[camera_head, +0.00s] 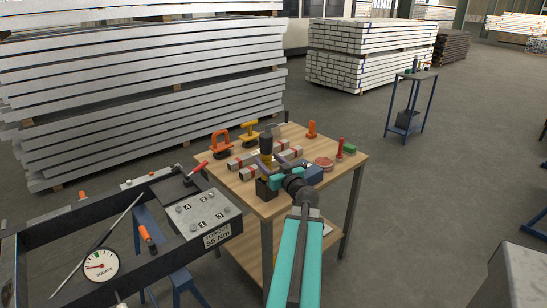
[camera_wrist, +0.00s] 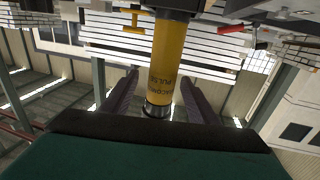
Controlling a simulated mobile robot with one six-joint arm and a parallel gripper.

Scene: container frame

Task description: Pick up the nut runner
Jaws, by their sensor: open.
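My gripper (camera_head: 268,172) is open, with one finger on each side of the barrel. In the wrist view (camera_wrist: 160,80) gaps show between both fingers and the barrel.
The wooden table (camera_head: 238,180) also holds an orange shackle-like part (camera_head: 221,140), a yellow part (camera_head: 250,130), grey-and-red bars (camera_head: 243,160), a reddish round dish (camera_head: 324,162) and a red upright pin (camera_head: 340,147). A dark tray (camera_head: 70,222) with a gauge stands close at left.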

